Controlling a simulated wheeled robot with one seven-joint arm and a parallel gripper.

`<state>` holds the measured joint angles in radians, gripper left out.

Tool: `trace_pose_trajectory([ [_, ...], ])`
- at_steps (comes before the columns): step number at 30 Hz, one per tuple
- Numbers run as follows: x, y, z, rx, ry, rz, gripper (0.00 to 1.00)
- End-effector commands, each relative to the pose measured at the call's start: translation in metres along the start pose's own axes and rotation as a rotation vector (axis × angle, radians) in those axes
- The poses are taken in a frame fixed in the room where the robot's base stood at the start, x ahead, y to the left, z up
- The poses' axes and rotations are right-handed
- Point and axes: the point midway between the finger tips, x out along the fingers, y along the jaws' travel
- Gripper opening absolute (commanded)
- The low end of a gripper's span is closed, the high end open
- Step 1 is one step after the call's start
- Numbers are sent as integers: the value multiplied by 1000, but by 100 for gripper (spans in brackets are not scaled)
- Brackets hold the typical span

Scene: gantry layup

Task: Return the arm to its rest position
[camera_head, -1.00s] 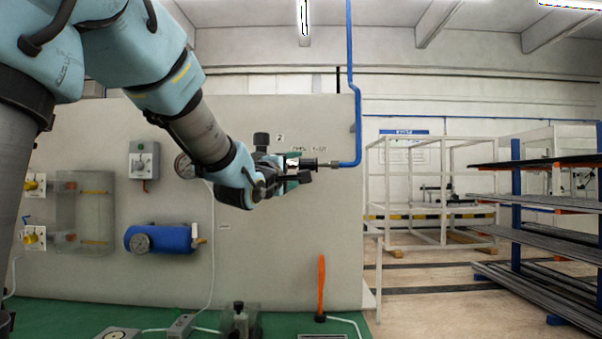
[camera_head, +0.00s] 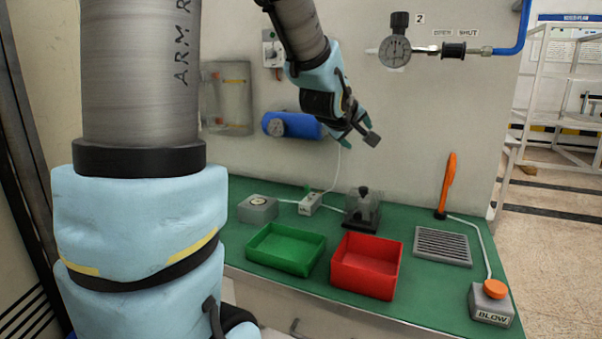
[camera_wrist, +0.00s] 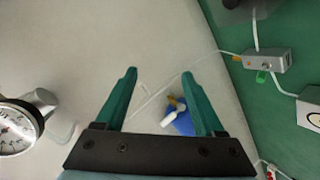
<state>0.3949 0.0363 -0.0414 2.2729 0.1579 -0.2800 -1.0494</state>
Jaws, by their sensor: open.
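My gripper (camera_head: 358,130) hangs in front of the grey wall panel, above the green bench, in the head view. In the wrist view its two green fingers (camera_wrist: 160,92) stand wide apart with nothing between them in their grip. A blue cylinder (camera_head: 291,125) on the panel is behind and left of my gripper in the head view. It also shows in the wrist view (camera_wrist: 181,124), partly hidden by the right finger. My arm is bent, with its upper part large at the left of the head view.
A gauge (camera_head: 395,50) with a valve and blue pipe sits right of my gripper. On the green bench (camera_head: 420,300) stand a green tray (camera_head: 286,262), a red tray (camera_head: 366,278), a dark clear-walled device (camera_head: 362,212), an orange-handled tool (camera_head: 447,185) and a BLOW button box (camera_head: 492,303).

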Motion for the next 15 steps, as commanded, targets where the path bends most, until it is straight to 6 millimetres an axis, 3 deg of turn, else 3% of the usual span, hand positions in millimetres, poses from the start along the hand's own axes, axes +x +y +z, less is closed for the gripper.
trace_pose_trajectory([
  [1,-7,-36,0,59,-26,-101,70],
  [3,-19,-85,6,155,-89,-236,70],
  [6,-47,-151,21,279,-222,-406,70],
  [9,-82,-204,41,378,-386,-531,70],
  [12,-117,-240,62,446,-547,-602,70],
  [15,-143,-261,78,487,-670,-631,70],
])
